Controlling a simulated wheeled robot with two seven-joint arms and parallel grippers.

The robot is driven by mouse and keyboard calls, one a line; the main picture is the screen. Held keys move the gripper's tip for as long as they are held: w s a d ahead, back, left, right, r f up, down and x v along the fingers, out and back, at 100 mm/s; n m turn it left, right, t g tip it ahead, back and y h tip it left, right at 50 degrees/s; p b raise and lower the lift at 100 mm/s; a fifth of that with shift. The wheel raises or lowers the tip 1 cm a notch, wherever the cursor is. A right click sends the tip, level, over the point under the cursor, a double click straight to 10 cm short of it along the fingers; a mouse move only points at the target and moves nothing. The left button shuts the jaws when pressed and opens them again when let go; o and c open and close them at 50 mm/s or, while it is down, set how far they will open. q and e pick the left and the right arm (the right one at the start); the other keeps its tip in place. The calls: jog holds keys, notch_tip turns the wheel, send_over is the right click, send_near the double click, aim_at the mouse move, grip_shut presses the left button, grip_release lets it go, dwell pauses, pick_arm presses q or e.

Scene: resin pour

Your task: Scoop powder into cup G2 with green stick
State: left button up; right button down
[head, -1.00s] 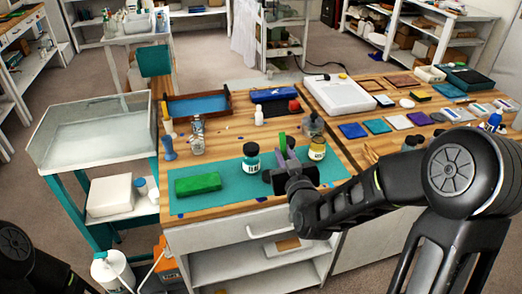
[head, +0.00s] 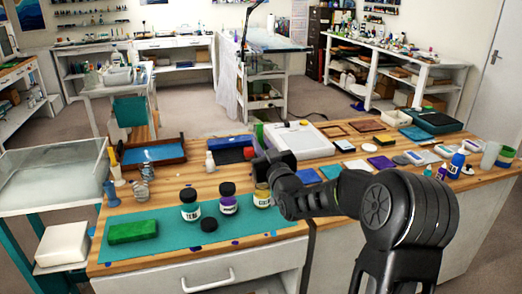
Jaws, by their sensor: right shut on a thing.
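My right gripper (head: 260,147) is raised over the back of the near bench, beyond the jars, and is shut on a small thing. A white-labelled jar with a black lid (head: 190,207) stands on the teal mat (head: 165,228). I cannot read which is G2. My left gripper is out of view.
A loose black lid (head: 208,225) and a green block (head: 133,232) lie on the mat. A clear bottle (head: 147,173) and a white bottle (head: 210,162) stand behind. A white machine (head: 304,141) and coloured tiles lie to the right. The mat's front middle is clear.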

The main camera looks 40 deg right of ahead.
jog(key=shift+s+d, duration=0.1)
jog(key=shift+s, duration=0.05)
jog(key=shift+f, duration=0.2)
jog(key=f+b, duration=0.1)
jog(key=f, duration=0.1)
jog(key=f+b, duration=0.1)
jog(key=f, duration=0.1)
jog(key=f+b, duration=0.2)
jog(key=f, duration=0.1)
jog(key=shift+s+a, duration=0.3)
jog(key=shift+a, duration=0.1)
jog(key=f+b, duration=0.1)
jog(key=b, duration=0.1)
jog(key=f+b, duration=0.3)
jog(key=b, duration=0.1)
jog(key=shift+w+d+f, duration=0.25)
jog(key=shift+w+d, duration=0.1)
jog(key=shift+d, duration=0.05)
dwell(0.5)
notch_tip(320, 180, up, 7)
jog(key=s+a+p, duration=0.1)
jog(key=p, duration=0.1)
dwell(0.5)
jog(key=shift+r, duration=0.15)
dwell(0.5)
